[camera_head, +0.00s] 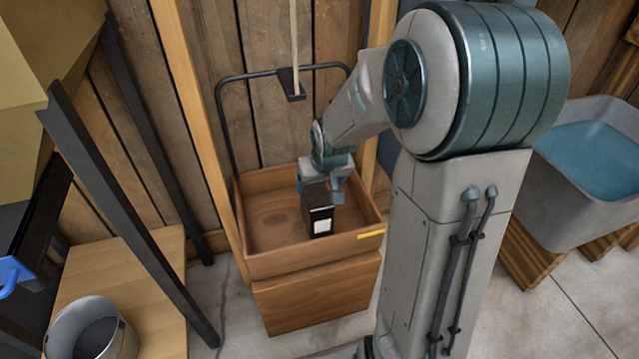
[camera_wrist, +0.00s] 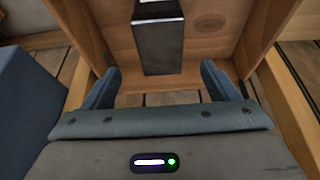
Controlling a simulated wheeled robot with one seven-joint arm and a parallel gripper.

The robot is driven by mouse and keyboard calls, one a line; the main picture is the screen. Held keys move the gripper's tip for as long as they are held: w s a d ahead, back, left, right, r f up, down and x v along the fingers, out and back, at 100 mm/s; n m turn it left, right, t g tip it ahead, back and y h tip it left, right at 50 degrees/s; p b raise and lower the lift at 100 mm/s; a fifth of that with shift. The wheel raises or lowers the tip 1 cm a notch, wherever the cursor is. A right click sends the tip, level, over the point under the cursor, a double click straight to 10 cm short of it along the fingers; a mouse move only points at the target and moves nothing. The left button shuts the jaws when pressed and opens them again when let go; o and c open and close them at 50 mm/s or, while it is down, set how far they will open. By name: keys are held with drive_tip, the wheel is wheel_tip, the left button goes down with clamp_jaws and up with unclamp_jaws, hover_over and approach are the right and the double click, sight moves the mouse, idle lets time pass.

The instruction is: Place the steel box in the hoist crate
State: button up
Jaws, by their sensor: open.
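The steel box (camera_head: 319,211) is a dark upright block with a white label, inside the hoist crate (camera_head: 315,262). It appears to stand on the crate floor, near the front wall. The crate is an open wooden box with a black hoop handle. My gripper (camera_head: 335,188) is over the crate, just behind the box in the head view. In the wrist view, my gripper's (camera_wrist: 163,80) two blue fingers are spread wide, with clear gaps to either side of the box (camera_wrist: 158,45). The far side of the box is partly hidden by the gripper in the head view.
The crate sits on a wooden block (camera_head: 318,295). A rope with a black hook plate (camera_head: 291,83) hangs above it. Wooden posts flank the crate. A metal bucket (camera_head: 92,330) stands at lower left, and a grey tub (camera_head: 590,185) at right. A plank wall is behind.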

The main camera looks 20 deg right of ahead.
drive_tip(key=s+a+r+g, duration=0.1)
drive_tip(key=s+r, duration=0.2)
drive_tip(key=s, duration=0.7)
drive_tip(key=s+a+r+g, duration=0.2)
drive_tip(key=s+r, duration=0.1)
drive_tip(key=s, duration=0.7)
drive_tip(key=shift+s+a+r, duration=0.15)
drive_tip(key=shift+s+r, duration=0.05)
drive_tip(key=shift+s, duration=0.05)
